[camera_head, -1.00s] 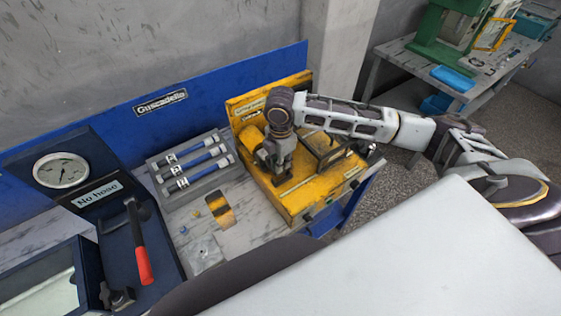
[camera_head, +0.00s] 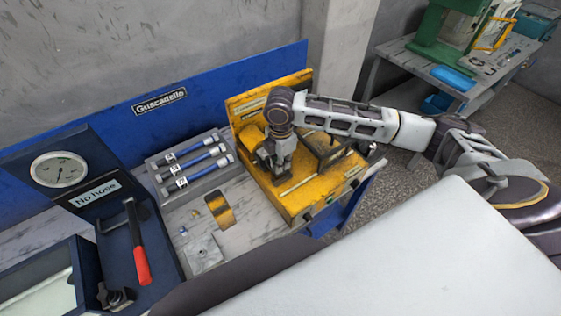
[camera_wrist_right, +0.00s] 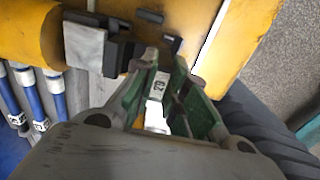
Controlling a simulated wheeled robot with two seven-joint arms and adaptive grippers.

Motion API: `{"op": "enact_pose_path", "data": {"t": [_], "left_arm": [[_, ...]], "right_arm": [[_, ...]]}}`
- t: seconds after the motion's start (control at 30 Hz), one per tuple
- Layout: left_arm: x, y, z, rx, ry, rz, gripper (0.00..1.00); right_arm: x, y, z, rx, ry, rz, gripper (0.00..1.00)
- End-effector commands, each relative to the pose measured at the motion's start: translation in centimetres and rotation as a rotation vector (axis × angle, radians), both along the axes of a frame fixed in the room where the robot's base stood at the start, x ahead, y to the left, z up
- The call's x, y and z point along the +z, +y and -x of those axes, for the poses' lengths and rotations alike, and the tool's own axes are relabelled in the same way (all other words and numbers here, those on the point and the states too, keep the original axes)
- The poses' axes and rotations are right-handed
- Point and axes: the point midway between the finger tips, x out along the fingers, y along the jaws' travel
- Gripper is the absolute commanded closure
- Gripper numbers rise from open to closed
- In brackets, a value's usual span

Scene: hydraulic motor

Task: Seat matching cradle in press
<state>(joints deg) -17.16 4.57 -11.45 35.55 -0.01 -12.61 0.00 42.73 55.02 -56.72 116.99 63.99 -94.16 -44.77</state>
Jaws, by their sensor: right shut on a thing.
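The yellow press (camera_head: 300,195) stands at the right end of the bench, with a round yellow cylinder (camera_head: 250,136) on its left side. My right gripper (camera_head: 277,170) points down over the press, close to its cylinder. In the wrist view the right gripper (camera_wrist_right: 160,85) is shut on a small part with a white "20" label (camera_wrist_right: 158,86), seemingly the cradle. Green shows along both sides of it. A pale grey block (camera_wrist_right: 86,46) and dark pieces lie just beyond the fingertips. Whether the held part touches the press cannot be told. My left gripper is not in view.
A grey tray (camera_head: 166,203) with blue labelled hoses stands left of the press. A yellow-and-black part (camera_head: 219,211) and a metal plate (camera_head: 201,252) lie in front.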

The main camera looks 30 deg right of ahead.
Motion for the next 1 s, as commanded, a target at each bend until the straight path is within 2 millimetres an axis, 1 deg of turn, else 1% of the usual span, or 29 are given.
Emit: {"op": "enact_pose_path", "data": {"t": [1.0], "left_arm": [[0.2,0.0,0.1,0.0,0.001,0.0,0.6]], "right_arm": [[-1.0,0.0,-0.1,0.0,-0.003,-0.001,1.0]]}}
